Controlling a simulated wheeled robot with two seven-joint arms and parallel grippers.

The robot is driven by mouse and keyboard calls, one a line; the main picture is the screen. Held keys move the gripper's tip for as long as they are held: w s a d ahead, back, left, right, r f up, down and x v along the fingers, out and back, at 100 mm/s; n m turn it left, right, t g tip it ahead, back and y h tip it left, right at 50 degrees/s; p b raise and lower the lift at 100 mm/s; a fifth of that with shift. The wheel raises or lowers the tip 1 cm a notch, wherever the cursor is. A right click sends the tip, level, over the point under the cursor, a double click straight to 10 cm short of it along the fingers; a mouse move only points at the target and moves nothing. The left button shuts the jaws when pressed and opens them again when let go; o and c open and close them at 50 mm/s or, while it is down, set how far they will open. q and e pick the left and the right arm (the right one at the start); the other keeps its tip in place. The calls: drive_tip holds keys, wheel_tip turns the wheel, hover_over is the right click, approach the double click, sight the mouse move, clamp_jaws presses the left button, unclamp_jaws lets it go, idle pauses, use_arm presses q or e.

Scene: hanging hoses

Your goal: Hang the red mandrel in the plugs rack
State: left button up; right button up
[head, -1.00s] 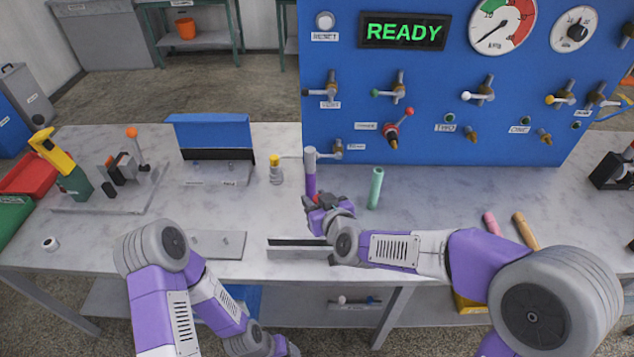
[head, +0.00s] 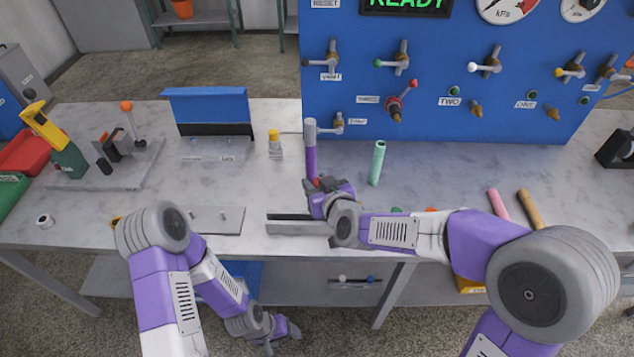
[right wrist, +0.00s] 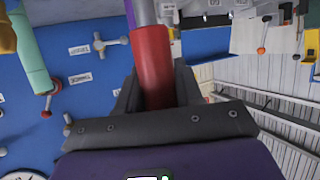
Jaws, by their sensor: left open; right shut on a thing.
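My right gripper (head: 318,184) is shut on the red mandrel. Only a little red shows in the head view. In the right wrist view the red mandrel (right wrist: 152,62) stands out between the dark fingers (right wrist: 155,90), with a grey cylinder at its far end; I cannot tell whether they are joined. In the head view this gripper is just in front of the upright purple hose (head: 310,160) with a grey top. My left gripper (head: 280,336) is open and empty, low in front of the bench. A blue-backed rack (head: 212,105) with small labels stands at the back left; its labels are unreadable.
A mint-green tube (head: 377,163) stands right of the right gripper. A yellow-capped grey piece (head: 275,145) stands beside the rack. A grey plate with pegs (head: 215,220) and a grey rail (head: 285,228) lie near the front edge. The blue valve panel (head: 430,75) closes the back.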

drive_tip(key=shift+f+b, duration=0.65)
drive_tip(key=shift+f, duration=0.4)
drive_tip(key=shift+f+b, duration=2.05)
drive_tip(key=shift+f, duration=0.15)
idle(0.4)
drive_tip(key=o, duration=1.2)
drive_tip(key=shift+r, duration=0.1)
drive_tip(key=p+v, duration=0.2)
drive_tip(key=v, duration=0.5)
drive_tip(key=shift+s+d+r, duration=0.1)
drive_tip(key=shift+s, duration=0.15)
